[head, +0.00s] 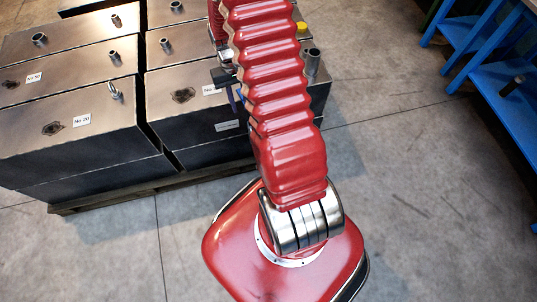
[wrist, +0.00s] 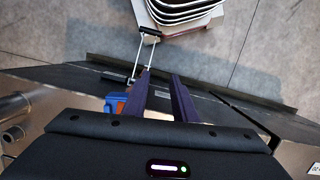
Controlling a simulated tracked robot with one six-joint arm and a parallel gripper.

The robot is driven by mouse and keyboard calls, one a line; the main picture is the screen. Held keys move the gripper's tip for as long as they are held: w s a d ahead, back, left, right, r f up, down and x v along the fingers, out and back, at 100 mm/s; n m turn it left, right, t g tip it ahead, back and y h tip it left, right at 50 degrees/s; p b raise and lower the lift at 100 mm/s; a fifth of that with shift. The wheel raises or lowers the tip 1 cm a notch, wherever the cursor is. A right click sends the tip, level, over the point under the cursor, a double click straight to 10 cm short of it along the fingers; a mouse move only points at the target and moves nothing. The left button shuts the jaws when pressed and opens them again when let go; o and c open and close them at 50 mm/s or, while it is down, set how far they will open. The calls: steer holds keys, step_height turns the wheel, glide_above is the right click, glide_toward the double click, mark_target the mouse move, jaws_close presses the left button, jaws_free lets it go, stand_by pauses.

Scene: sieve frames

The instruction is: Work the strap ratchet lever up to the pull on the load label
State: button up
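The strap ratchet (wrist: 115,103), orange and blue, sits left of my gripper in the wrist view. A thin silver frame (wrist: 150,34), which looks like its lever, reaches up the picture past the left fingertip. My gripper (wrist: 161,75) is open, its two dark purple fingers apart with nothing clearly between them. I cannot tell whether the left finger touches the lever. In the head view, a blue strap (head: 233,101) shows beside my red arm, which hides most of the ratchet area. A white load label (head: 227,125) is on the box front below it; its pull is too small to read.
Steel boxes (head: 75,150) with short pipe stubs stand stacked on a pallet (head: 100,197). Blue racks (head: 510,100) stand at the right. Bare concrete floor (head: 420,180) lies between the boxes and the racks.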

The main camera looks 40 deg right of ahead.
steer(key=shift+n+t+h, duration=0.4)
steer(key=shift+n+t, duration=0.1)
steer(key=shift+t, duration=0.3)
steer(key=a+r, duration=0.1)
steer(key=r, duration=0.2)
steer(key=a+r, duration=0.2)
steer(key=r, duration=0.2)
steer(key=w+a+r, duration=0.1)
steer(key=r, duration=0.3)
steer(key=shift+a, duration=0.25)
jaws_close()
steer(key=s+a+r+n+t, duration=0.1)
steer(key=s+a+r+t, duration=0.1)
steer(key=s+a+r, duration=0.2)
steer(key=s+a+r+n+t, duration=0.1)
steer(key=s+a+r, duration=0.4)
steer(key=r, duration=0.5)
steer(key=s+a+r+n+t, duration=0.1)
steer(key=s+a+r+t, duration=0.2)
steer(key=s+a+r, duration=0.2)
step_height(320, 180, up, 3)
steer(key=shift+a+f+n, duration=0.1)
steer(key=shift+a+n, duration=0.3)
steer(key=shift+a, duration=0.35)
steer(key=shift+d, duration=0.1)
